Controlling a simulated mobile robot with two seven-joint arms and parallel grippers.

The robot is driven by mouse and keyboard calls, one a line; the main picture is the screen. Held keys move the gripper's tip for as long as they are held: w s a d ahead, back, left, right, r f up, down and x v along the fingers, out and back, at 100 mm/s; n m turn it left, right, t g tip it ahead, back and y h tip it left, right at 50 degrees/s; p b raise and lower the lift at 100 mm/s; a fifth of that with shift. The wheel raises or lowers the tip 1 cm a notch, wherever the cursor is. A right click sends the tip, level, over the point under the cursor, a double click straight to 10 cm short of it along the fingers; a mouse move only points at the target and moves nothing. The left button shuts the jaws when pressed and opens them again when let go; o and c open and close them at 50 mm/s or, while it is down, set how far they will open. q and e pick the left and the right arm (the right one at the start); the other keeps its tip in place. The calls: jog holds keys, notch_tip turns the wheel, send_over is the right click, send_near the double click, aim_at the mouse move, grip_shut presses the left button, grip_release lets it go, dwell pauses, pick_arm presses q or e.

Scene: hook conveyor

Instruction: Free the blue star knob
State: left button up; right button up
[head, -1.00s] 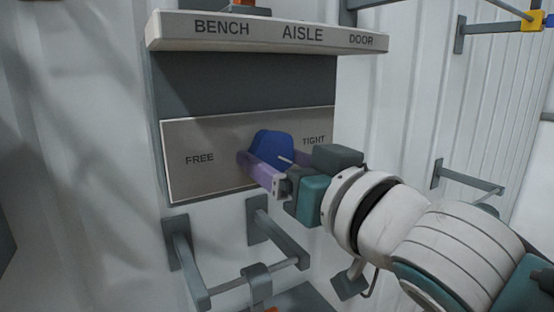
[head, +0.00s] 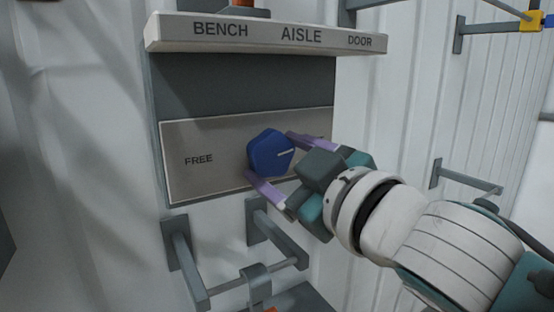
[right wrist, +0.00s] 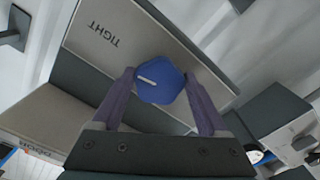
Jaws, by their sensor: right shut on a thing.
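The blue star knob (head: 268,155) sits on a grey panel (head: 205,135) marked FREE on the left. Its pale pointer line points right and slightly up in the head view. My right gripper (head: 270,153) is shut on the knob, with one purple finger at its upper right and the other at its lower left. In the right wrist view, the knob (right wrist: 160,82) sits between both fingers, and the word TIGHT shows on the panel (right wrist: 105,35). The gripper hides TIGHT in the head view. My left gripper is out of view.
A ledge (head: 265,38) marked BENCH, AISLE and DOOR juts out above the panel. Grey brackets with a bar (head: 255,277) stick out below it. Another bracket (head: 468,180) is on the wall at right. The wall left of the panel is clear.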

jog(key=n, duration=0.3)
jog(key=shift+r+n, duration=0.1)
jog(key=shift+n, duration=0.3)
jog(key=n, duration=0.3)
jog(key=shift+d+n, duration=0.1)
jog(key=shift+n, duration=0.2)
jog(key=n, duration=0.5)
jog(key=shift+r+n+p, duration=0.2)
jog(key=shift+n+p, duration=0.2)
jog(key=o, duration=1.3)
jog(key=shift+c, duration=0.2)
jog(key=b+v, duration=0.2)
jog(key=v, duration=0.8)
